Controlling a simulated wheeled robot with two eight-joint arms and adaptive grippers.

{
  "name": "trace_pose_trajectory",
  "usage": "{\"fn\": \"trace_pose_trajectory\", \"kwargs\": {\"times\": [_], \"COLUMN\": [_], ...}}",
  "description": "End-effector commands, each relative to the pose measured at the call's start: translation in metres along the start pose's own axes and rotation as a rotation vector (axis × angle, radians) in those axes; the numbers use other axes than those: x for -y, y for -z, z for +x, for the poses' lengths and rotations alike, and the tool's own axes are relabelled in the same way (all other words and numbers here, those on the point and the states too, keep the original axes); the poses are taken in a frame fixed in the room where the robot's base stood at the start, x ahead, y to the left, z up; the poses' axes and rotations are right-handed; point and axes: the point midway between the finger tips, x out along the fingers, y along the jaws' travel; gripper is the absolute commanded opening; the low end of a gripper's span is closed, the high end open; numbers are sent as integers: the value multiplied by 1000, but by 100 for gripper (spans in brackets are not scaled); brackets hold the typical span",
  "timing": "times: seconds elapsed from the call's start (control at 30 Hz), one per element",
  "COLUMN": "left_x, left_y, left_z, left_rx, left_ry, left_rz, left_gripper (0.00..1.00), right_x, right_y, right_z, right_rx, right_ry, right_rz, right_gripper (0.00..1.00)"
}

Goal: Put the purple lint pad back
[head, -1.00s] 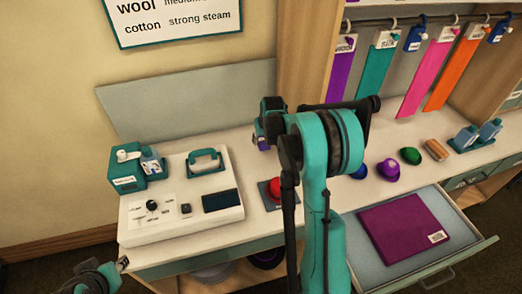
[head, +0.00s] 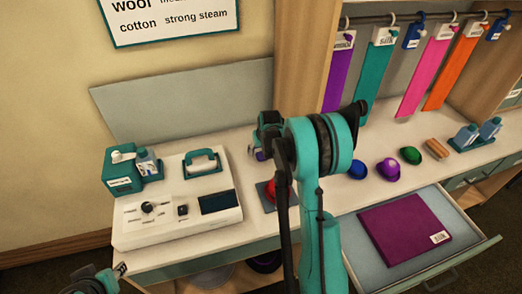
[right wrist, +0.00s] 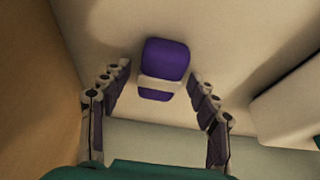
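The purple lint pad (right wrist: 166,60), with a pale band across it, lies on the pale worktop in the right wrist view. In the head view only a small purple bit of it (head: 260,155) shows below my right gripper (head: 266,138). In the right wrist view my right gripper (right wrist: 160,75) is open, one finger on each side of the pad, with gaps between them. My left gripper (head: 120,269) is at the bottom left of the head view, mostly cut off; its finger state is unclear.
A white control panel (head: 140,232) with a small teal iron stands left on the worktop. An open drawer (head: 372,268) holds a purple folded cloth (head: 405,232). Coloured strips hang behind.

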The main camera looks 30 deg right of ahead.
Motion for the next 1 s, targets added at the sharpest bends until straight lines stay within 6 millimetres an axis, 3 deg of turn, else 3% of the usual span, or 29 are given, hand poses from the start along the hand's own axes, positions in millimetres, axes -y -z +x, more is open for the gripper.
{"fn": "trace_pose_trajectory", "kwargs": {"times": [0.33, 0.73, 1.0], "left_x": [0, 0, 0], "left_y": [3, 20, 25], "left_z": [-5, -28, -35], "left_rx": [0, 0, 0], "left_ry": [0, 0, 0], "left_rz": [0, 0, 0], "left_gripper": [32, 32, 32], "right_x": [0, 0, 1], "right_y": [2, 2, 1], "right_z": [-9, -93, -124], "right_rx": [0, 0, -1], "right_ry": [0, 0, 0], "right_rz": [0, 1, -1], "right_gripper": [61, 61, 61]}}
